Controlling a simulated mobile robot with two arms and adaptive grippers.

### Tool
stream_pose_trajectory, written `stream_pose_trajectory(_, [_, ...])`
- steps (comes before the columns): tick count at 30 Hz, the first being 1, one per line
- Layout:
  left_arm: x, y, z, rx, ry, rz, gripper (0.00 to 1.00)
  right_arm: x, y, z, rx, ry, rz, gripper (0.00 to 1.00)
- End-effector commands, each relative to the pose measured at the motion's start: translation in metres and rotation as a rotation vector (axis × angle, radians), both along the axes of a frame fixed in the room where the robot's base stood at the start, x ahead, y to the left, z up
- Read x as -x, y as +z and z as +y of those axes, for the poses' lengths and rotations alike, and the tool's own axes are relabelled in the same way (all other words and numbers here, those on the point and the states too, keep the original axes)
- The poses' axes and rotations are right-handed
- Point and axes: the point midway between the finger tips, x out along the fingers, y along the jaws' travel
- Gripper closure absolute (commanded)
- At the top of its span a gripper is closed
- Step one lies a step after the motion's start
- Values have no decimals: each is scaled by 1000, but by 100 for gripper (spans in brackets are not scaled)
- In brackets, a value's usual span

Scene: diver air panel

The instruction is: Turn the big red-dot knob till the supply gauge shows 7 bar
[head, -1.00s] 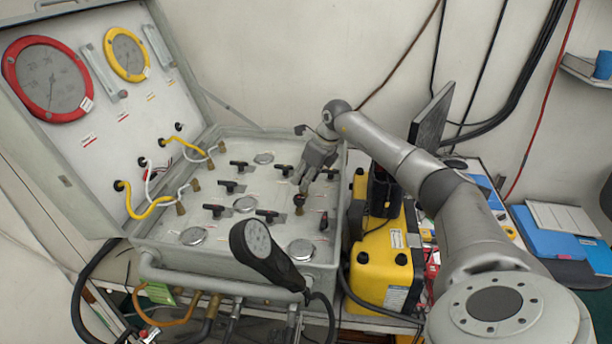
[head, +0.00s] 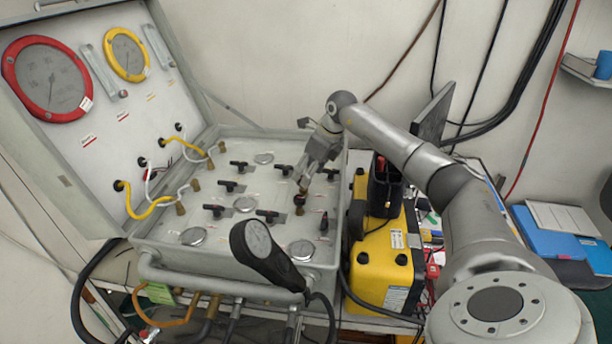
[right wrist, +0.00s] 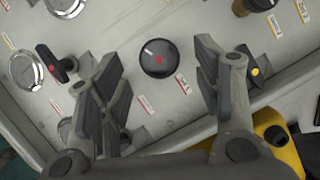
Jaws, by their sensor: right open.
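The round black knob with a red dot (right wrist: 158,58) is on the grey panel. In the head view it (head: 299,200) is partly hidden just below my right fingertips. My right gripper (right wrist: 157,70) is open, with one finger on each side of the knob and gaps between. I cannot tell whether the fingertips are above or level with it. In the head view my right gripper (head: 304,186) points down at the knob. A large red-rimmed gauge (head: 48,79) and a smaller yellow-rimmed gauge (head: 128,54) are on the open lid; their readings are too small to tell. My left gripper is not in view.
A yellow case (head: 385,262) stands right of the panel box (head: 300,268).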

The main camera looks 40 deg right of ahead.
Motion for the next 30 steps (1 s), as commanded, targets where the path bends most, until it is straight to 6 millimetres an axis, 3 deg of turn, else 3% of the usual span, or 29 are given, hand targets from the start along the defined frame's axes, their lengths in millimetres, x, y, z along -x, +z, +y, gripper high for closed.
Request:
stream_pose_trajectory(6, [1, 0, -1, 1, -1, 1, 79, 18, 47, -7, 2, -2, -5, 41])
stream_pose_trajectory(12, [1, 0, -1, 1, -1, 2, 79, 29, 77, -9, 1, 0, -4, 41])
stream_pose_trajectory(18, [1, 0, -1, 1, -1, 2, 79, 34, 87, -10, 0, 0, -2, 41])
stream_pose_trajectory(30, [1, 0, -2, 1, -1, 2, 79, 34, 88, -10, 0, 0, -2, 41])
